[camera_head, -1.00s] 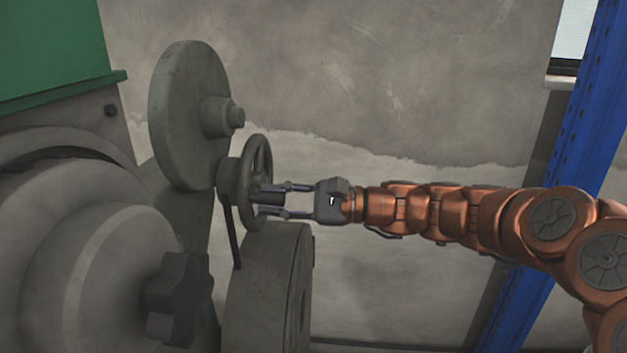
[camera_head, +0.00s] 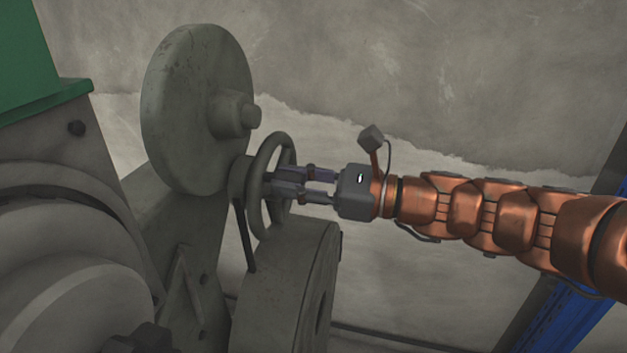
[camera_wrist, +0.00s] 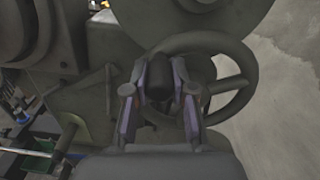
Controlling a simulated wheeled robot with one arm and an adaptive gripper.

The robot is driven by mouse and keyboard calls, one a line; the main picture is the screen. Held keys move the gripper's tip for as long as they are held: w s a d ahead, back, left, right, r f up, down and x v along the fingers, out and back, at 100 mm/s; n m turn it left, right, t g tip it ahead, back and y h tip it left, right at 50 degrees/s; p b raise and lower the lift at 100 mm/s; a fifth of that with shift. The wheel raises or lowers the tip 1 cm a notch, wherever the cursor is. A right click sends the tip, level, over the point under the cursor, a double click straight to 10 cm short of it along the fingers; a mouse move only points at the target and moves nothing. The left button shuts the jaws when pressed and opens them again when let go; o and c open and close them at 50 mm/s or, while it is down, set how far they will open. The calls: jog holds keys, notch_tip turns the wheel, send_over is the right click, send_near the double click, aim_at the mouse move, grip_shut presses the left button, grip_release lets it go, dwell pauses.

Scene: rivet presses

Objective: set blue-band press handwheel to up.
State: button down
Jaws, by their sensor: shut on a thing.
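The handwheel (camera_head: 259,188) is a grey spoked wheel on the side of the grey press, seen almost edge-on in the head view. In the wrist view its rim (camera_wrist: 248,68) and a spoke (camera_wrist: 230,85) show to the right of the fingers. A dark stubby handle (camera_wrist: 157,82) stands out from the left part of the wheel. My gripper (camera_head: 288,184) reaches in from the right, its fingers at the wheel. In the wrist view my gripper (camera_wrist: 160,90) is shut on the handle, one finger on each side. No blue band shows.
A large grey disc (camera_head: 185,110) stands above and behind the handwheel. A thick round grey housing (camera_head: 285,285) lies just below my gripper. A thin dark lever (camera_head: 246,235) hangs beside the wheel. A blue post (camera_head: 560,315) stands at the lower right.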

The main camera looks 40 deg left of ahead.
jog(key=shift+w, duration=0.15)
jog(key=c, duration=1)
grip_release()
jog(key=shift+o, duration=0.2)
jog(key=v, duration=1.2)
